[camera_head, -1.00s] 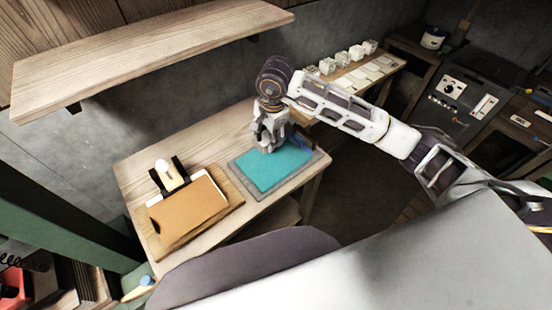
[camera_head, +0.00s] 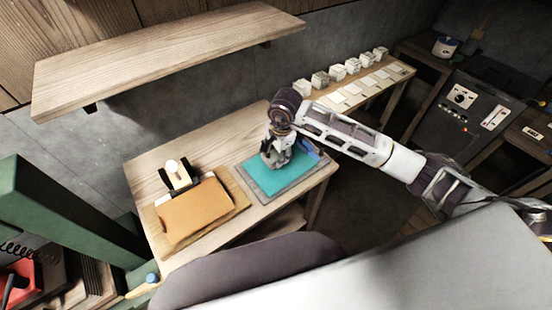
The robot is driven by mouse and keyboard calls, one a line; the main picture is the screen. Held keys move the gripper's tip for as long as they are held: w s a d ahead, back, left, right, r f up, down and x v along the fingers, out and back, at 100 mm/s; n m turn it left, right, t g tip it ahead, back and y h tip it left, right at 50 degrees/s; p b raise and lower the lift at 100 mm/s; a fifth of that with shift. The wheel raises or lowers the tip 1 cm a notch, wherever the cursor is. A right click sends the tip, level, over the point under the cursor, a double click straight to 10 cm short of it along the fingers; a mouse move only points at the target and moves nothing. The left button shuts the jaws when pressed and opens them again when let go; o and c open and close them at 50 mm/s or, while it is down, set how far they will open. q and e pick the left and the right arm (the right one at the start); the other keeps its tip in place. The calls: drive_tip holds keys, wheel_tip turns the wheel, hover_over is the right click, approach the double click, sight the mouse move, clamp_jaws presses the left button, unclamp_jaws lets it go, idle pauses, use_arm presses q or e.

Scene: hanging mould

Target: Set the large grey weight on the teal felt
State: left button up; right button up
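The teal felt (camera_head: 272,180) lies on a grey mat (camera_head: 300,184) at the right end of the wooden table. My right gripper (camera_head: 274,160) points down at the felt's far edge, its fingers over or on it. I cannot tell whether the fingers are open or shut, or whether they hold anything. I cannot make out a large grey weight apart from the grey gripper. A small dark blue object (camera_head: 308,149) shows just right of the gripper, partly hidden by the arm. My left gripper is out of view.
A brown folder (camera_head: 196,210) lies on a board at the table's left, with a pale round-knobbed object (camera_head: 178,174) behind it. A wooden shelf (camera_head: 160,58) hangs above. A bench with several white blocks (camera_head: 338,72) stands back right. Table (camera_head: 225,140) is clear behind the gripper.

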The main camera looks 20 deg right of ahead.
sight(276, 160)
idle(0.3)
drive_tip(key=shift+f+p, duration=0.3)
drive_tip(key=shift+f, duration=1.5)
drive_tip(key=shift+f, duration=0.15)
drive_tip(key=o, duration=1.6)
